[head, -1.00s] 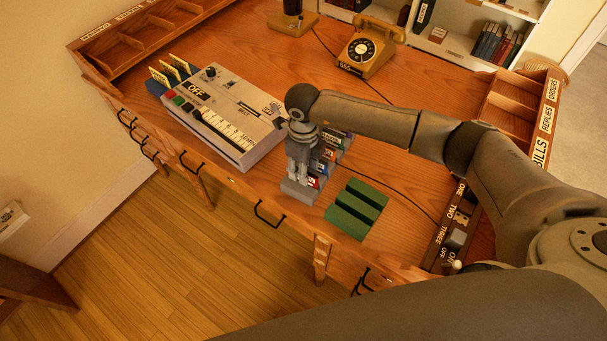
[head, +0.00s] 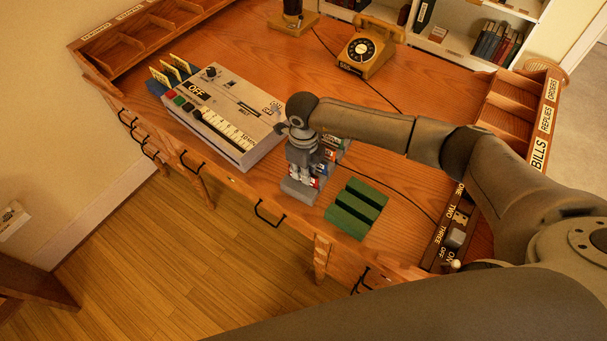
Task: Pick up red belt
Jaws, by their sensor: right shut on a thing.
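A grey rack (head: 297,193) with several small coloured, labelled pieces stands near the desk's front edge. My right gripper (head: 302,172) points down over its front end, with its fingers among the pieces. It is shut on what looks like the red belt (head: 319,169), a small red piece mostly hidden by the fingers. The piece is too small to tell whether it is clear of the rack. Blue and green bits show beside the fingers. My left gripper is out of view.
A grey machine (head: 228,117) with buttons stands left of the rack, close to my wrist. A green slotted block (head: 357,208) lies right of it. A yellow telephone (head: 370,50) stands behind. A switch panel (head: 452,235) is at right.

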